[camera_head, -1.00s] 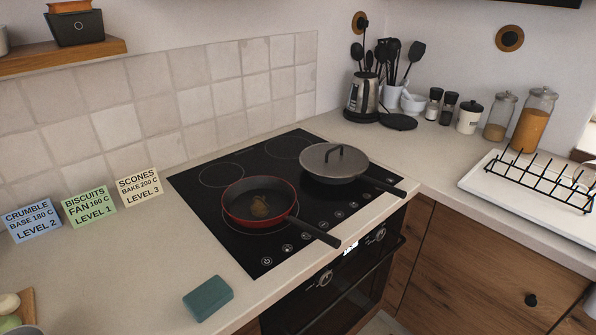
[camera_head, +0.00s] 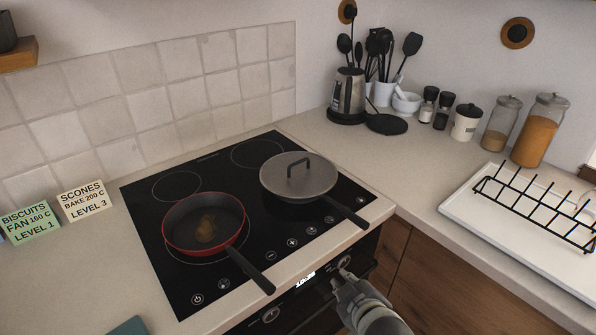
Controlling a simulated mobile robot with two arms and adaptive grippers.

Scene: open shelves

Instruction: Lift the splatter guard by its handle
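The splatter guard (camera_head: 285,182) is a round grey disc lying on a pan on the cooktop's right side. Its dark arched handle (camera_head: 298,160) stands up from the middle. The covered pan's black handle (camera_head: 347,212) points toward the lower right. My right gripper (camera_head: 343,274) is low at the front of the oven, below and to the right of the guard and well apart from it. It is small and seen from behind, so I cannot tell whether its fingers are open. My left gripper is not in view.
An open red pan (camera_head: 204,224) with food sits left of the guard, its handle over the front edge. The black cooktop (camera_head: 180,287) is set in the counter. A kettle (camera_head: 347,95), utensils and jars stand behind. A black rack (camera_head: 535,210) on a white tray (camera_head: 488,237) is at right.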

